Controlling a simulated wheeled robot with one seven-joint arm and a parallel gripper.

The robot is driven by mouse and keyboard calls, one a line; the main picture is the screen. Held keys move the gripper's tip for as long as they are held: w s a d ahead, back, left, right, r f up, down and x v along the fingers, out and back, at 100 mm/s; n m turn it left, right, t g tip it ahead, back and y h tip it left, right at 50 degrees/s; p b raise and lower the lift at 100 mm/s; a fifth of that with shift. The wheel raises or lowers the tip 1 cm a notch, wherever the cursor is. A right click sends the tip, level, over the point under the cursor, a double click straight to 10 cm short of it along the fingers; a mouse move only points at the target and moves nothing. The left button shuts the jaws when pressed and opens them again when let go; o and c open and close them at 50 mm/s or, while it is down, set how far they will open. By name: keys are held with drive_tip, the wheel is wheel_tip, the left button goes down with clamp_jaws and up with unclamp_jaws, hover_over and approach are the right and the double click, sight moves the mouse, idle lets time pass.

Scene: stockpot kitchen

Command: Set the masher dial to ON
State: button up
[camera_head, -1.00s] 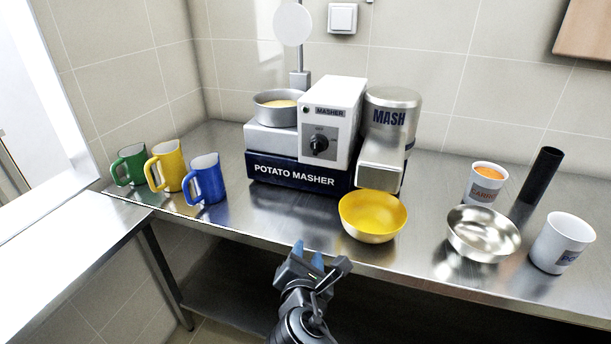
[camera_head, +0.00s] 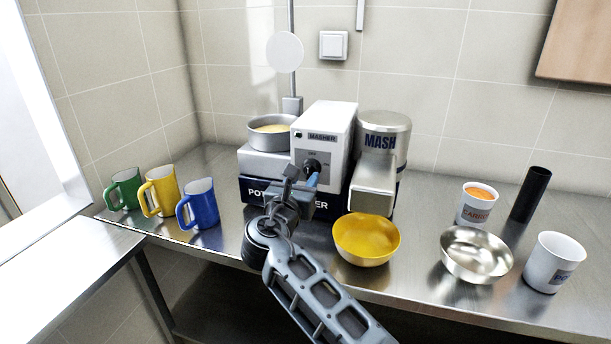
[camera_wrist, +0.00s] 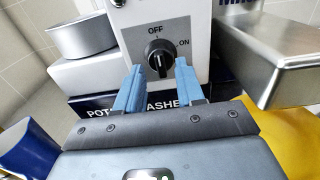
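The potato masher (camera_head: 325,128) stands on the steel counter against the tiled wall, with a white housing and a dark blue base. Its black dial (camera_wrist: 159,57) sits on a grey plate with OFF printed at the top and ON at the upper right. The dial's white mark points up, toward OFF. In the head view the dial (camera_head: 313,166) is partly covered by my gripper. My gripper (camera_wrist: 158,75) is open, with its blue fingers apart below and to either side of the dial. I cannot tell whether a finger touches it.
A yellow bowl (camera_head: 366,240) stands just right of my gripper, below the MASH spout (camera_head: 374,190). A blue mug (camera_head: 199,204) stands to the left, beside yellow and green mugs. A steel bowl (camera_head: 476,254) and white cups are farther right.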

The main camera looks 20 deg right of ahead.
drive_tip(key=shift+x, duration=0.95)
drive_tip(key=shift+c, duration=0.2)
clamp_jaws()
